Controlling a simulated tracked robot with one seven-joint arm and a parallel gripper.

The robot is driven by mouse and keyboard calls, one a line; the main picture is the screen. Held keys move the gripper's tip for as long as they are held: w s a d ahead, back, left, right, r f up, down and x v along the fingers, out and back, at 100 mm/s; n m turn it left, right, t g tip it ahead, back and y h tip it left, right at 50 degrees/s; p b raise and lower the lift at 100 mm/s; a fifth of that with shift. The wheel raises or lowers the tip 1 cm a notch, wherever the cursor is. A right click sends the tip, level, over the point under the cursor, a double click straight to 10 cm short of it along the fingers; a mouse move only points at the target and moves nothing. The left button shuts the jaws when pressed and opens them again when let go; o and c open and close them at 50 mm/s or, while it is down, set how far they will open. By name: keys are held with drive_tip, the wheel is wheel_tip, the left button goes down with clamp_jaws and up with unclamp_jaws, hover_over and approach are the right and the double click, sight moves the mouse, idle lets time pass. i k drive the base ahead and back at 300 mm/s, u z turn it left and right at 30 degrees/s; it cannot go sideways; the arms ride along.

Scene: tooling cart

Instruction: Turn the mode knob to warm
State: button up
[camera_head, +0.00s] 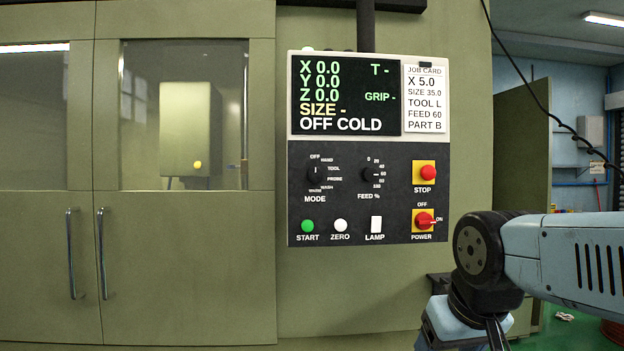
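The mode knob (316,174) is a round black dial on the dark lower half of the control panel (400,237). Its white pointer line looks upright, toward the OFF mark at the top. Small labels ring it: OFF, HAND, TOOL, PROBE, WASH and WARM, with WARM at the lower left. The screen (346,97) above reads "OFF COLD", with X, Y and Z at 0.0. My blue and black arm is at the lower right, apart from the panel. My gripper is out of view below the bottom edge.
The feed knob (371,174) is just right of the mode knob. Red stop button (428,173) and red power switch (424,220) are further right. Start (307,226), zero (340,226) and lamp (376,224) buttons sit below. Cabinet handles (102,254) stick out at left.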

sight(315, 174)
drive_tip(key=z, duration=0.95)
drive_tip(key=k, duration=1.55)
drive_tip(key=u, duration=0.5)
drive_tip(key=i, duration=1)
drive_tip(key=z, duration=0.1)
